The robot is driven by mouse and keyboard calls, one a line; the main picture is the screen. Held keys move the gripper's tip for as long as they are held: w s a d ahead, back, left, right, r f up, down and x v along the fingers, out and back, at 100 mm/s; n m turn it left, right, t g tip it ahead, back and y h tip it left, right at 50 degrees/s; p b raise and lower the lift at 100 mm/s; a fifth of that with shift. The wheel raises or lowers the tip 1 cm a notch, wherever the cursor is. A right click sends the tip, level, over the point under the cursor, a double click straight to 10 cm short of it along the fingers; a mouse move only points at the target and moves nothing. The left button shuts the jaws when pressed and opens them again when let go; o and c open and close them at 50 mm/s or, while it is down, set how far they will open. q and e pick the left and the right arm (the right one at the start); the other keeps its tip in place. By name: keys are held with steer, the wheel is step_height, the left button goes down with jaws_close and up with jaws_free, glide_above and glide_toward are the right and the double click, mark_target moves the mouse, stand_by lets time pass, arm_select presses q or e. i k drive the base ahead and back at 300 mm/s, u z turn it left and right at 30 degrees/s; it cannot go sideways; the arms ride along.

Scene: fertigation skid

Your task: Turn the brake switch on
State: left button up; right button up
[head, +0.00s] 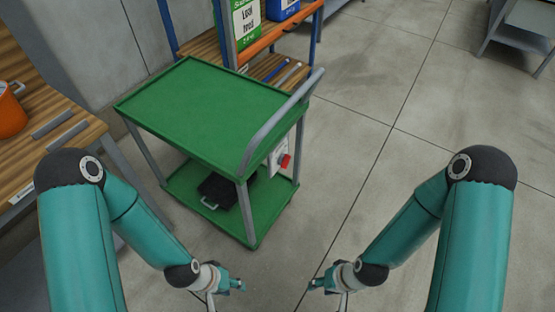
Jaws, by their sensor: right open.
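A green two-shelf cart (205,112) stands left of the middle. A light plate (276,163) is fixed at its right end, below the grey push handle (272,130). A small red switch (286,161) sits on this plate; it is too small to tell its setting. My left gripper (226,294) is open and empty, low in the picture in front of the cart. My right gripper (328,294) is open and empty, low and to the right of the cart. Neither touches the cart or the switch.
A black case (220,188) lies on the cart's lower shelf. A wooden bench (40,110) with an orange container (10,112) is at the left. A shelf rack (270,42) with boxes stands behind the cart. The floor (400,90) to the right is clear.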

mark_target(283, 161)
steer(key=u, duration=0.4)
steer(key=i, duration=1)
steer(key=z, duration=0.4)
